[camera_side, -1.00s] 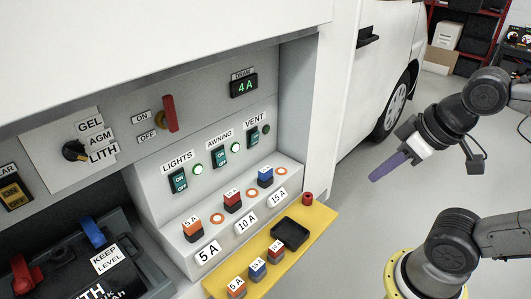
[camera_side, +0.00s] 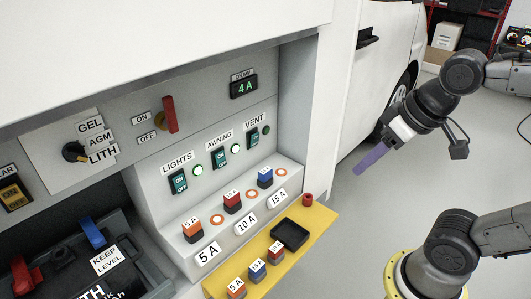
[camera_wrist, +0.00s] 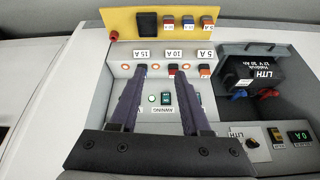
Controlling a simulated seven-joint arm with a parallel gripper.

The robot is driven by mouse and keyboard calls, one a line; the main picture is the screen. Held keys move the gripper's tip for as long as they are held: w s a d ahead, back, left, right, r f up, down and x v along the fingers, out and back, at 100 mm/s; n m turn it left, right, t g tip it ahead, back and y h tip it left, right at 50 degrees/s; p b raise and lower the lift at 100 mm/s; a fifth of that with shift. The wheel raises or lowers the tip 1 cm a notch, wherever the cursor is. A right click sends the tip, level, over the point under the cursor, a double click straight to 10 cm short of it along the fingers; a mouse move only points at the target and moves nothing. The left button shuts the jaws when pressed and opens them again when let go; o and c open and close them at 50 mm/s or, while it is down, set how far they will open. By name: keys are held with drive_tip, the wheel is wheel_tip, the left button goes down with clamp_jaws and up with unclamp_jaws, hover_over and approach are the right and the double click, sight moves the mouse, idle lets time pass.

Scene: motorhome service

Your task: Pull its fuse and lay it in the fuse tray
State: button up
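Three fuses stand in the grey step under the switches: an orange 5 A fuse (camera_side: 192,230), a red fuse (camera_side: 232,202) and a blue fuse (camera_side: 265,177). The LIGHTS lamp (camera_side: 198,170) and AWNING lamp (camera_side: 236,148) glow green; the VENT lamp (camera_side: 266,129) is dark. The black fuse tray (camera_side: 290,234) is on the yellow shelf and looks empty. My gripper (camera_side: 360,172) is in the air right of the panel, apart from everything. In the wrist view its fingers (camera_wrist: 158,72) are spread with nothing between them; the left finger seems to cover the blue fuse.
Several spare fuses (camera_side: 257,269) and a red knob (camera_side: 308,199) are on the yellow shelf (camera_side: 323,217). A battery (camera_side: 115,275) with red and blue terminal clamps is at lower left. The compartment's right wall (camera_side: 295,110) stands beside the step. The display (camera_side: 243,86) reads 4A.

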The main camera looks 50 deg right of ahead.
drive_tip(key=o, duration=0.3)
drive_tip(key=w, duration=0.2)
drive_tip(key=w+m, duration=0.1)
drive_tip(key=w, duration=0.1)
drive_tip(key=w+d+r+m+g, duration=0.1)
drive_tip(key=w, duration=0.1)
drive_tip(key=shift+w, duration=0.1)
drive_tip(key=m+g, duration=0.4)
drive_tip(key=m, duration=1.1)
hover_over(265, 170)
wheel_tip(265, 170, down, 17)
wheel_tip(265, 170, down, 13)
drive_tip(key=shift+r, duration=0.1)
clamp_jaws()
unclamp_jaws()
